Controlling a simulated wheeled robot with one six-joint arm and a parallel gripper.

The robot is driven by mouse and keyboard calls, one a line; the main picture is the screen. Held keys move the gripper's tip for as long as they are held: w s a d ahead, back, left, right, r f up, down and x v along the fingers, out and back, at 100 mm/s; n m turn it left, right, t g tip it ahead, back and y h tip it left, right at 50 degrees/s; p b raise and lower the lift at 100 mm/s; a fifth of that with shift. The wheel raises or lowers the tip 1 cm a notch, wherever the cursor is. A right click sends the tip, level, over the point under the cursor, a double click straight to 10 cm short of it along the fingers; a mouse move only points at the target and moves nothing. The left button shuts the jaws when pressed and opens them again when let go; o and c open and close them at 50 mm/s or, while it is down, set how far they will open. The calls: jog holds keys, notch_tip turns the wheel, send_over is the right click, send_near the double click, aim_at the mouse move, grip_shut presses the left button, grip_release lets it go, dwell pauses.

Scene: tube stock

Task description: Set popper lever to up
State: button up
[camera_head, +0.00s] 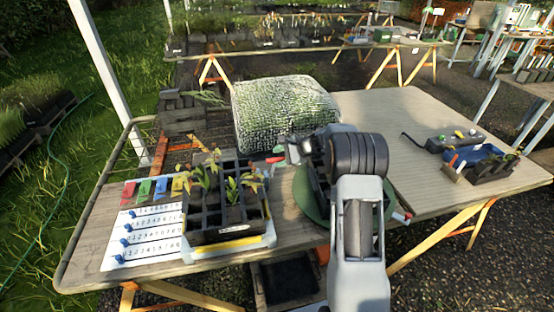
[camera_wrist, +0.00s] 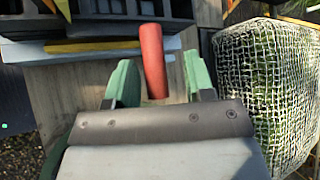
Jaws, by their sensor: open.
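The red lever grip (camera_wrist: 152,62) stands between the two green fingers of my gripper (camera_wrist: 160,78) in the wrist view. The fingers are open, with a gap visible on both sides of the grip. In the head view a small red piece (camera_head: 275,160), which looks like the same grip, shows just right of the dark cell tray (camera_head: 216,236). That tray holds several seedlings and sits on a pale base with a yellow strip (camera_head: 240,243). My arm hides much of the area around my gripper. Where the lever joins its base is hidden.
A mesh-covered block (camera_head: 285,110) stands close behind my gripper. A green round stand (camera_head: 312,204) with a dark tray is partly behind my arm. A numbered white board (camera_head: 145,235) with blue pegs lies left.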

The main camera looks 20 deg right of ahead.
jog(key=b+v, duration=0.1)
jog(key=v, duration=1.1)
jog(key=shift+d+r+b, duration=0.15)
jog(key=shift+b, duration=0.25)
jog(key=shift+s, duration=0.1)
jog(key=s+a+f+n+g+h, duration=0.1)
jog(key=s+f+n+g+h, duration=0.25)
jog(key=s+f, duration=0.35)
jog(key=s+a+r+n+h, duration=0.2)
jog(key=s+a+n, duration=0.1)
jog(key=s, duration=0.4)
jog(key=s+a+r+n+t+h, duration=0.1)
jog(key=s+a+r+n, duration=0.2)
jog(key=s, duration=0.4)
jog(key=s+a+r+n+t+h, duration=0.1)
jog(key=s+a+r+n+h, duration=0.1)
jog(key=s+a+n, duration=0.3)
jog(key=shift+s+r+n+h, duration=0.35)
jog(key=shift+s+r+n, duration=0.3)
jog(key=shift+s, duration=0.45)
jog(key=shift+a, duration=0.1)
